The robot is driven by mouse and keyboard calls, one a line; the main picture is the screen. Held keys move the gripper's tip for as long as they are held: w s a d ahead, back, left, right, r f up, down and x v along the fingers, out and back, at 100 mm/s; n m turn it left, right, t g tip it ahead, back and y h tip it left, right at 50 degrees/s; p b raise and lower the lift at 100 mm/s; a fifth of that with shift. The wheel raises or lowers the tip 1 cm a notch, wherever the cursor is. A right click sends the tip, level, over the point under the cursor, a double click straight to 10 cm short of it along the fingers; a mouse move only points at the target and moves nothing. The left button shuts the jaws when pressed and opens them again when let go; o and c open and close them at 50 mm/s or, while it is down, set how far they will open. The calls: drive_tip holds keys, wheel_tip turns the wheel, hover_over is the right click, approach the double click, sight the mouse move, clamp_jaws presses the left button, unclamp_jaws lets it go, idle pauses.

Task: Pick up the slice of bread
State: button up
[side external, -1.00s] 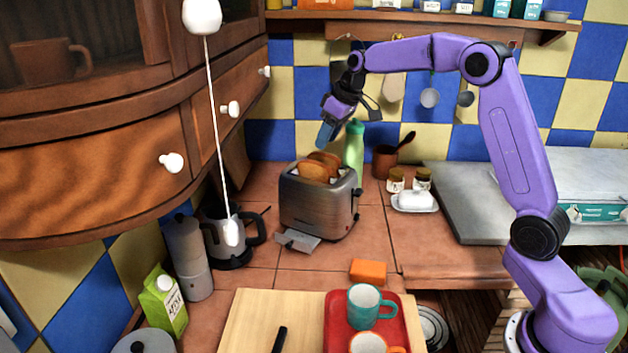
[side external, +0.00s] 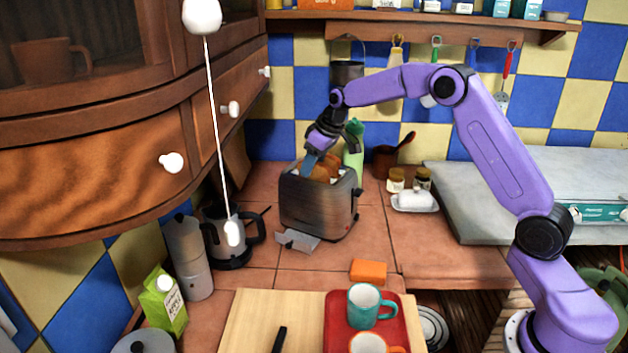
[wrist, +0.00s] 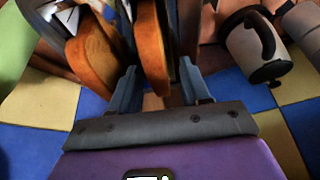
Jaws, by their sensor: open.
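Two brown slices of bread (side external: 329,166) stand upright in the slots of the grey metal toaster (side external: 312,208). My gripper (side external: 309,164) is just above the toaster, pointing down, with its blue fingers at the bread and partly covering it. In the wrist view my gripper (wrist: 160,82) is open. One slice (wrist: 152,45) reaches between the two fingers, and the other slice (wrist: 93,52) is outside them on the left. I cannot tell whether a finger touches the bread.
A green bottle (side external: 354,152) stands just behind the toaster. A kettle (side external: 226,238) is at its left, under a hanging white pull cord (side external: 217,130). Jars (side external: 396,181) and a butter dish (side external: 414,202) stand to the right. A red tray (side external: 402,320) with mugs lies in front.

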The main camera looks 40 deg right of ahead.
clamp_jaws()
drive_tip(key=shift+r, duration=0.1)
